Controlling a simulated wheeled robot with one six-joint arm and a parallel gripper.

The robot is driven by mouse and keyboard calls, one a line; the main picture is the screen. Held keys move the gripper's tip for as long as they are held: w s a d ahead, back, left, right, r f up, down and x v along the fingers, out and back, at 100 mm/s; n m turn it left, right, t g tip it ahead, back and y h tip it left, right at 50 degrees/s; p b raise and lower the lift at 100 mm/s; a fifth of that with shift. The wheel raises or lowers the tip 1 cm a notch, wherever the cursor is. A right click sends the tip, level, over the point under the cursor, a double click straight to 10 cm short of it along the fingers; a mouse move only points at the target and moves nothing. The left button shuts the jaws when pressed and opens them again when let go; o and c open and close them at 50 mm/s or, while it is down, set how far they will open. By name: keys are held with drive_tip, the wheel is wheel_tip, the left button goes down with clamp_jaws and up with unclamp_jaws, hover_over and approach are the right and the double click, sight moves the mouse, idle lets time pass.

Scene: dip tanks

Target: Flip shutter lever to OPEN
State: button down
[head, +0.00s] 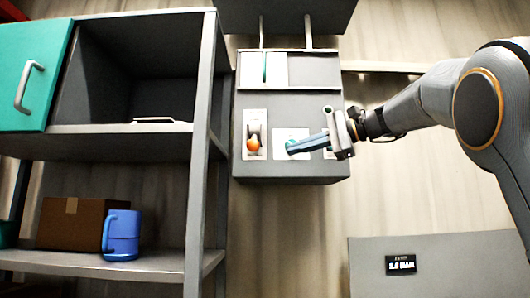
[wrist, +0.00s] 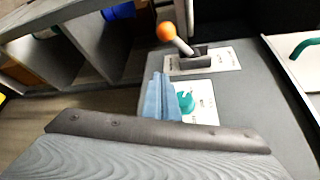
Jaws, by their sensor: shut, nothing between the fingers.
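A lever with an orange ball knob (head: 253,143) stands in a pale slotted plate on the left of the grey control box (head: 262,109). In the wrist view the orange-knobbed lever (wrist: 166,32) leans toward the left from its plate (wrist: 214,60); the plate's lettering is too small to read. My gripper (head: 293,149) has its blue fingers shut and empty, over the middle plate, right of the lever and apart from it. The fingers (wrist: 159,82) show beside a teal knob (wrist: 186,102) in the wrist view, partly covering its plate.
A third plate (head: 327,153) on the box is mostly hidden behind my gripper. A grey shelf unit (head: 200,120) stands close on the left, with a blue mug (head: 122,235) and a brown box (head: 76,222). A small display (head: 400,263) sits lower right.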

sight(268, 157)
idle(0.3)
drive_tip(key=p+x, duration=0.2)
drive_tip(key=x, duration=0.7)
drive_tip(key=shift+w+a+p, duration=0.1)
drive_tip(key=shift+a+p, duration=0.2)
drive_tip(key=s, duration=0.2)
drive_tip(key=s+a+r+p, duration=0.1)
drive_tip(key=shift+s, duration=0.15)
drive_tip(key=shift+s+a+r+p, duration=0.1)
drive_tip(key=shift+r+p, duration=0.1)
drive_tip(key=shift+p, duration=0.2)
